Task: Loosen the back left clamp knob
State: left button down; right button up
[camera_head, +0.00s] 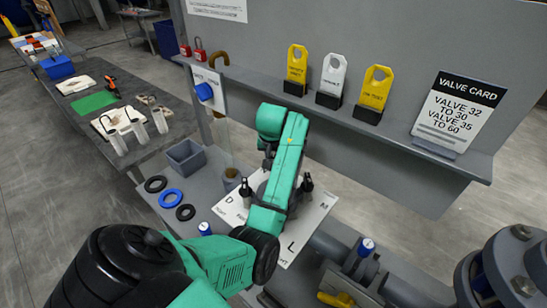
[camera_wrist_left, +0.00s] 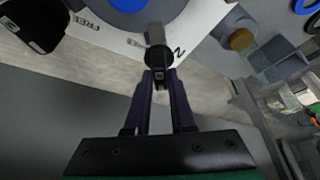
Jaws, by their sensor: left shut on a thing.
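My left arm reaches over the white lettered plate (camera_head: 291,246); its gripper is hidden behind my own arm in the head view. In the left wrist view my left gripper (camera_wrist_left: 160,74) is shut on a black clamp knob (camera_wrist_left: 158,57) with a grey bar above it. This knob stands at the plate's edge, beside part of a printed letter. Another black clamp part (camera_wrist_left: 36,24) is at the upper left, near the word FREE. In the head view, one black clamp knob (camera_head: 245,190) shows left of my arm and another (camera_head: 307,184) right of it. My right gripper is out of view.
A grey shelf (camera_head: 440,160) with yellow and white tags and a valve card stands behind the plate. A cup with brown contents (camera_head: 231,176), a grey bin (camera_head: 186,157) and several rings lie to the left. Grey pipes and a flange (camera_head: 510,270) stand at the right.

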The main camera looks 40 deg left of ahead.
pick_arm(q)
jog(key=m+h, duration=0.1)
jog(key=m, duration=0.3)
jog(key=m+t+h, duration=0.1)
jog(key=m, duration=0.2)
jog(key=shift+s+a+h, duration=0.1)
jog(key=shift+a+h, duration=0.2)
jog(key=m+h, duration=0.1)
jog(key=m, duration=0.3)
jog(key=shift+a+m+h, duration=0.1)
jog(key=shift+m+h, duration=0.2)
jog(key=shift+h, duration=0.1)
jog(key=shift+m+g+h, duration=0.4)
jog(key=shift+m+h, duration=0.2)
jog(key=shift+m, duration=0.9)
jog(key=c, duration=0.8)
grip_release()
jog(key=shift+o, duration=0.2)
